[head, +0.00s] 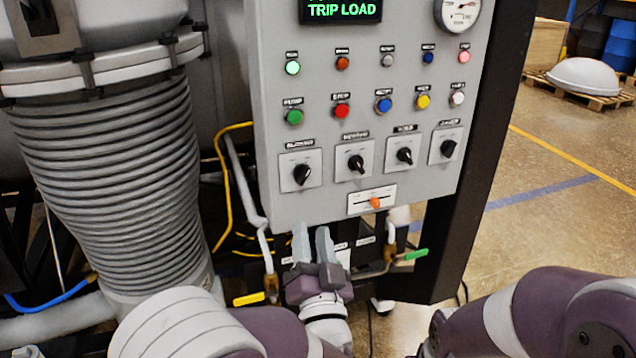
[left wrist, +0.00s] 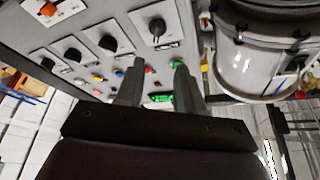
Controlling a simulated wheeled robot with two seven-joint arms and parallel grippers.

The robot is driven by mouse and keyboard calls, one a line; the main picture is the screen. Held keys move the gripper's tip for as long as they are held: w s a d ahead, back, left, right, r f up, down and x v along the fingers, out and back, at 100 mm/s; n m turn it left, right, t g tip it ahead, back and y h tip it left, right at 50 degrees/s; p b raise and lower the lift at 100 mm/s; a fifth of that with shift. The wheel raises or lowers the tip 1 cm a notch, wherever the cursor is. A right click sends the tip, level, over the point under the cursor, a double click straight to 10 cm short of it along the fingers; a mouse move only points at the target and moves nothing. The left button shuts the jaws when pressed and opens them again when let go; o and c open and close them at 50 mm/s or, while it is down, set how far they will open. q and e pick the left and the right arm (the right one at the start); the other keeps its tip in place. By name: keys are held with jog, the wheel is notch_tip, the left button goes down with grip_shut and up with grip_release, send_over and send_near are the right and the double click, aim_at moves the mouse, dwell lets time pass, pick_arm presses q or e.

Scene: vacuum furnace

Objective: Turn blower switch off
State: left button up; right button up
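The blower switch (head: 302,174) is the leftmost black rotary knob in the row of knobs on the grey control panel, with a label above it that seems to read blower. Its handle looks about upright. In the left wrist view, which shows the panel turned over, the blower switch (left wrist: 157,28) is the knob at the top right of the row. My left gripper (head: 312,232) is below the panel's lower edge, under the blower switch and a little right of it. Its fingers are apart with nothing between them, also in the left wrist view (left wrist: 159,64). My right gripper is out of view.
Three more knobs sit right of the blower switch, with an orange slider (head: 375,202) below. Several coloured buttons and lamps are above. A ribbed bellows (head: 110,180) stands left of the panel. Valves with yellow (head: 248,298) and green (head: 416,254) handles flank my left gripper.

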aim_at(305, 178)
pick_arm(q)
jog(key=x, duration=1.2)
jog(key=shift+w+f, duration=0.1)
jog(key=shift+f, duration=0.25)
jog(key=shift+c, duration=0.3)
grip_shut()
